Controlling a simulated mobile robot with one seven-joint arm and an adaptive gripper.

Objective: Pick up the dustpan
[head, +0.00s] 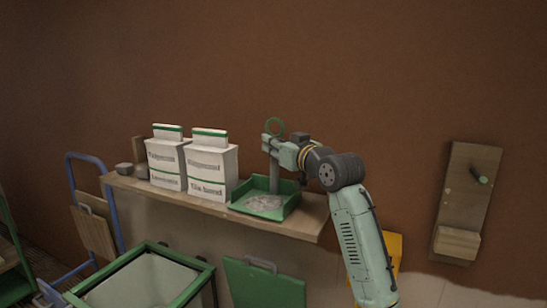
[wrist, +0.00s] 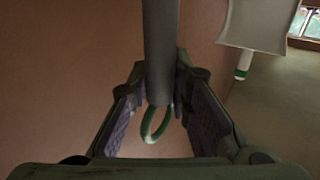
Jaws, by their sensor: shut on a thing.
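The dustpan (head: 293,202) is a green open pan with pale grey debris in it, at the right part of the wooden shelf. Its grey upright handle (head: 274,178) ends in a green ring at the top. My gripper (head: 269,144) is shut on the upper handle, just below the ring. In the wrist view the handle (wrist: 160,50) runs down between my two fingers, with the green ring (wrist: 147,130) beyond it. The pan appears level and at the shelf surface; I cannot tell whether it touches.
Two white boxes (head: 208,175) with green bands stand left of the pan on the wooden shelf (head: 290,226). A green-rimmed bin (head: 140,283) and a green panel (head: 262,285) are below. A wooden board with a peg (head: 469,190) hangs on the brown wall at right.

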